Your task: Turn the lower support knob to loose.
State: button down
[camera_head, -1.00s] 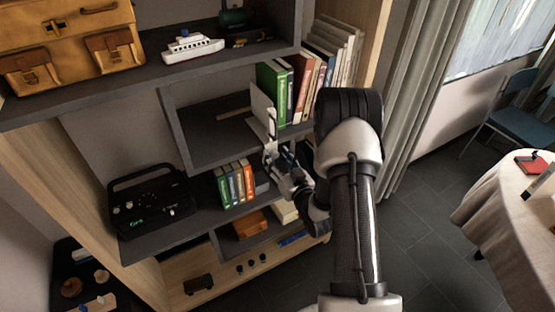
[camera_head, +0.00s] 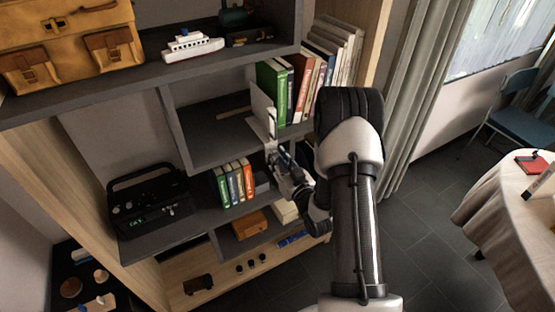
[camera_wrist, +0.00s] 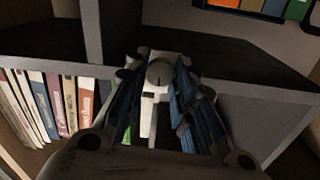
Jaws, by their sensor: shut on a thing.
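The lower support knob (camera_wrist: 160,73) is a round grey knob with a dark pointer line, in the wrist view. It sits on a pale bracket (camera_wrist: 147,116) at the shelf edge. My gripper (camera_wrist: 157,68) has one blue-padded finger on each side of the knob and is shut on it. In the head view, my gripper (camera_head: 274,150) is just below a white upright plate (camera_head: 261,108) beside the books. The knob is too small and covered to make out there. I cannot read any loose or tight marking.
Books (camera_head: 273,87) stand right of the white plate, and more books (camera_head: 233,182) stand on the shelf below. A black radio (camera_head: 150,204) is at the lower left. Shelf boards (camera_head: 205,152) lie close around my gripper. Grey curtains (camera_head: 412,90) hang at the right.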

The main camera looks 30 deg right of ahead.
jog(key=n+b, duration=0.2)
jog(key=n, duration=0.9)
jog(key=n+y+b, duration=0.1)
jog(key=n+b, duration=0.1)
jog(key=n, duration=0.9)
jog(key=shift+f+t, duration=0.1)
jog(key=shift+t, duration=0.2)
jog(key=shift+n, duration=0.3)
jog(key=c, duration=1.3)
grip_release()
jog(key=shift+c, duration=0.2)
